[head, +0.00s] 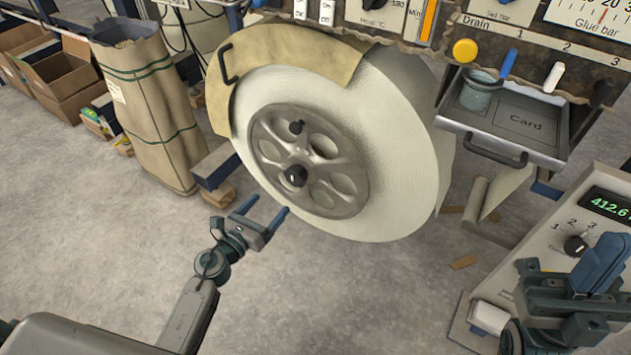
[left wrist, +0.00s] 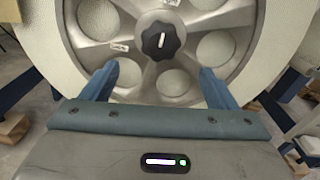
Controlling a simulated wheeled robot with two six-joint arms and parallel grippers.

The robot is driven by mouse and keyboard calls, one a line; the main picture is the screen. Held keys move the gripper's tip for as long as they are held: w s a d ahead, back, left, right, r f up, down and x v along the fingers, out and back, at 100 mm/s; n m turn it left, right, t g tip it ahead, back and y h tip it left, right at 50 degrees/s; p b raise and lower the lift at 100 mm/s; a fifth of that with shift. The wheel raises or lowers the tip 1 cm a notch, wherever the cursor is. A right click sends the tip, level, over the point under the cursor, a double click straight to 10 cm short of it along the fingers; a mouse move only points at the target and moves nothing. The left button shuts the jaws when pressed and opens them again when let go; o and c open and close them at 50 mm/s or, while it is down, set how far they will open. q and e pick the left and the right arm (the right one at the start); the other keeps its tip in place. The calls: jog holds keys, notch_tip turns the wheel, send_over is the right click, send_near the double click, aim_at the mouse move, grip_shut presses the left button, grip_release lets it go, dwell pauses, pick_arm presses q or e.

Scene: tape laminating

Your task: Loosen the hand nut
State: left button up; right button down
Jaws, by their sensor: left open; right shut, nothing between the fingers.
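The hand nut (head: 295,176), a black lobed knob with a white mark, sits at the hub of the grey spoked wheel (head: 347,187) on the large pale roll. In the left wrist view the hand nut (left wrist: 160,41) shows ahead, above the gap between the fingers. My left gripper (head: 267,214) is open and empty, below and to the left of the nut, apart from it, with its fingers pointing toward the wheel. The fingers also show in the left wrist view (left wrist: 158,84). My right gripper (head: 607,258) is shut and empty at the lower right, far from the nut.
A tan cover (head: 290,57) curves over the roll. A card drawer (head: 545,142) juts out at the right above a meter box (head: 560,215). A paper sack (head: 150,110) stands left. The floor in front is mostly clear.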

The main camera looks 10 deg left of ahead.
aim_at(292, 179)
pick_arm(q)
jog(key=x, duration=1)
jog(key=shift+w+d, duration=0.15)
jog(key=shift+w, duration=0.1)
jog(key=c, duration=1)
